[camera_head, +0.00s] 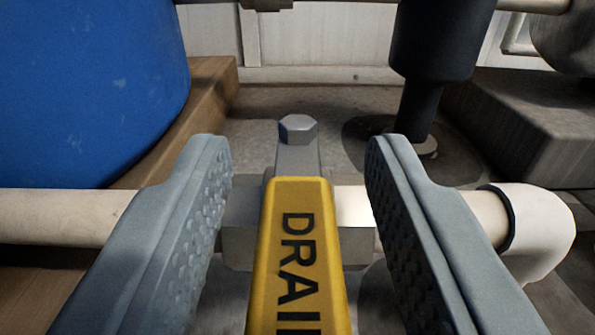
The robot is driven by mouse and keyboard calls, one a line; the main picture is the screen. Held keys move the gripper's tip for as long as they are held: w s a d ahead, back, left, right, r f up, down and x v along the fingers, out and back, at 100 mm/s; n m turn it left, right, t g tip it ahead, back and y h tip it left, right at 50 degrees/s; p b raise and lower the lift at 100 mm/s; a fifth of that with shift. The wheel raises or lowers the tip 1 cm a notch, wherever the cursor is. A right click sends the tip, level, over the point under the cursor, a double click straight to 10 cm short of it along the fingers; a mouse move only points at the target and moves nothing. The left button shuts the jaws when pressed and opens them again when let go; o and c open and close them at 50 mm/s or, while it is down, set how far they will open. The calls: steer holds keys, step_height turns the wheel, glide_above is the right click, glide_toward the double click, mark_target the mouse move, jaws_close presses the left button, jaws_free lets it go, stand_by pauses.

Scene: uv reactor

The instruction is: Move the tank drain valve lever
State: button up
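The drain valve lever (296,260) is a yellow handle with dark letters, of which "DRAI" shows; its near end is cut off by the bottom edge of the picture. It points toward me and lies across the line of a pale horizontal pipe (60,217). A grey metal stem with a hex bolt (298,128) stands at its far end. The valve body (240,245) sits in the pipe under the lever. My gripper (298,165) is open, with one grey textured finger on each side of the lever. A gap shows between the lever and each finger.
A big blue tank (85,85) stands on a wooden base (190,115) at the left. A black vertical pipe (435,50) meets the floor behind the right finger. A white elbow (540,232) ends the pipe at the right. A grey block (530,120) lies at the right back.

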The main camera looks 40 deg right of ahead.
jaws_close()
steer(key=shift+s+d+n+t+y, duration=0.1)
steer(key=shift+d+n+t+y, duration=0.05)
steer(key=shift+n+t+y, duration=0.15)
steer(key=n+y, duration=0.1)
steer(key=t+y, duration=0.1)
steer(key=shift+s+d+n+y, duration=0.2)
steer(key=shift+d+n+y, duration=0.1)
steer(key=shift+d+n, duration=0.1)
steer(key=shift+s+d+n+t+y, duration=0.1)
steer(key=shift+d+n+t+y, duration=0.3)
steer(key=shift+n+y, duration=1.2)
steer(key=shift+d+n+t+y, duration=0.2)
steer(key=shift+d+n+y, duration=0.55)
steer(key=shift+y, duration=1.5)
steer(key=shift+s+d+n+t+y, duration=0.1)
steer(key=shift+d+n+t+y, duration=0.2)
steer(key=shift+n+y, duration=1.4)
steer(key=shift+w+y, duration=0.1)
steer(key=shift+y, duration=0.45)
jaws_free()
